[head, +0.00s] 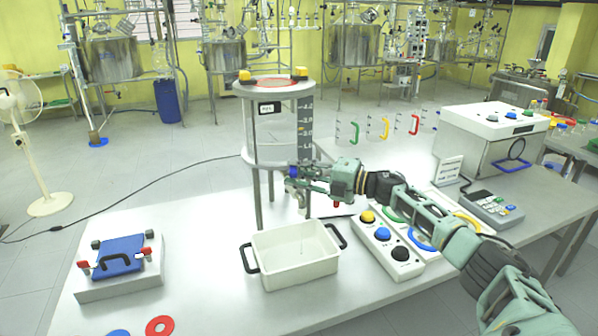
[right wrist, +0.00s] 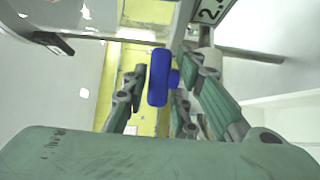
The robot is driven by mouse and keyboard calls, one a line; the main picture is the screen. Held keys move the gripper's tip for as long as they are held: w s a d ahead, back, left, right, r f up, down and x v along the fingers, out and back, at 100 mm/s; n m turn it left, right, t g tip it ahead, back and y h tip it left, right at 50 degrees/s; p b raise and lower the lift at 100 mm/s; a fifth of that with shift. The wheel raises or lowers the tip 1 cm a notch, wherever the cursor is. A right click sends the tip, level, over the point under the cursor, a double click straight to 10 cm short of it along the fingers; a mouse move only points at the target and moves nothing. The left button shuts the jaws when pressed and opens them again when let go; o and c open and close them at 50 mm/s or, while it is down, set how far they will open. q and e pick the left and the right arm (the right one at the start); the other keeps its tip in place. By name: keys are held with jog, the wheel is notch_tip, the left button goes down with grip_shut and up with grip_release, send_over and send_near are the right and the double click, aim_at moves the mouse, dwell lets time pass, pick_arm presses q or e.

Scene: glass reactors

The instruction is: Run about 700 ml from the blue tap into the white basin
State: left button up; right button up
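The blue tap (head: 293,171) is at the foot of a clear cylindrical vessel (head: 282,130) with a scale strip, held on a metal stand. My right gripper (head: 300,184) is at the tap. In the right wrist view the blue tap handle (right wrist: 158,77) stands upright between the spread fingers of my right gripper (right wrist: 160,88), which look open with no clear grip on it. The white basin (head: 297,262), with black handles, stands on the table below and in front of the tap. Whether liquid is running is too small to tell. My left gripper is out of view.
A button box (head: 385,247) with yellow, blue and black buttons is right of the basin. A blue-lidded box (head: 118,262) with red clamps is at left. A red ring (head: 160,326) lies at the front edge. Table between box and basin is clear.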

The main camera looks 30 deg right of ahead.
jog(key=v, duration=1.2)
dwell(6.8)
